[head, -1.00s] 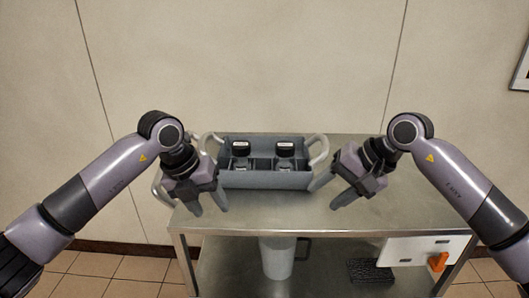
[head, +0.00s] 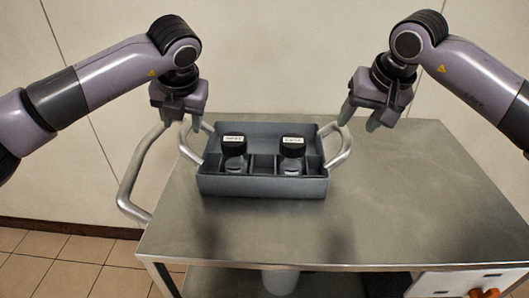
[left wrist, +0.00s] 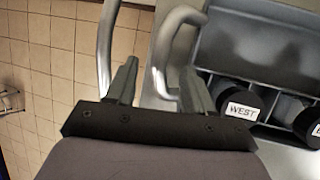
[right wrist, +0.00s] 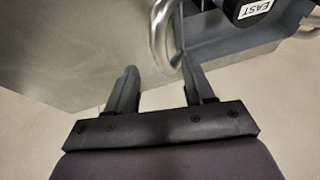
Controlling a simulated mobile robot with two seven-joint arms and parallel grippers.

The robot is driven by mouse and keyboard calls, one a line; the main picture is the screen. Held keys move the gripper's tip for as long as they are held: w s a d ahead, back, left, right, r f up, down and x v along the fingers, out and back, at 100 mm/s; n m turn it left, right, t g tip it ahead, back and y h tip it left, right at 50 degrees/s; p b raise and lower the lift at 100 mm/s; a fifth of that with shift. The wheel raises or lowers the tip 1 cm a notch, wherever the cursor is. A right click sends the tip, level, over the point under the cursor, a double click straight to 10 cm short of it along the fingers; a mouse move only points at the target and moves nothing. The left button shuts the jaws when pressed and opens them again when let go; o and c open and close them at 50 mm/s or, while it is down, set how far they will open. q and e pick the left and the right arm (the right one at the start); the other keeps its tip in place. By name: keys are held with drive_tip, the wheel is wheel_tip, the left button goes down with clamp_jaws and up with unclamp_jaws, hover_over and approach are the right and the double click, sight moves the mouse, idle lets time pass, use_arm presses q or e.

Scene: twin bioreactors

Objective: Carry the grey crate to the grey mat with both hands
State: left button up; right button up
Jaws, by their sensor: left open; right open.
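The grey crate (head: 262,186) sits on the metal cart top, with a pale bar handle at each end and two dark-capped bottles inside. My left gripper (head: 180,116) is open above the crate's left handle (head: 186,150). In the left wrist view this handle (left wrist: 160,62) shows between the fingertips, not gripped. My right gripper (head: 361,116) is open above the right handle (head: 343,150). In the right wrist view this handle (right wrist: 158,35) shows ahead of the fingers, closer to the right one. Contact cannot be told. I see no grey mat.
The bottles are labelled WEST (left wrist: 240,100) and EAST (right wrist: 255,10). The metal cart top (head: 400,200) is clear to the right of and in front of the crate. The cart's push handle (head: 135,180) rises at its left edge. A wall stands behind.

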sight(184, 129)
use_arm(q)
drive_tip(key=shift+x, duration=3.6)
use_arm(e)
drive_tip(key=shift+x, duration=3.65)
use_arm(q)
drive_tip(key=shift+c, duration=0.3)
use_arm(e)
drive_tip(key=shift+r, duration=0.1)
drive_tip(key=shift+c, duration=0.3)
use_arm(q)
clamp_jaws()
use_arm(e)
clamp_jaws()
use_arm(q)
drive_tip(key=shift+r, duration=0.1)
use_arm(e)
drive_tip(key=shift+r, duration=0.1)
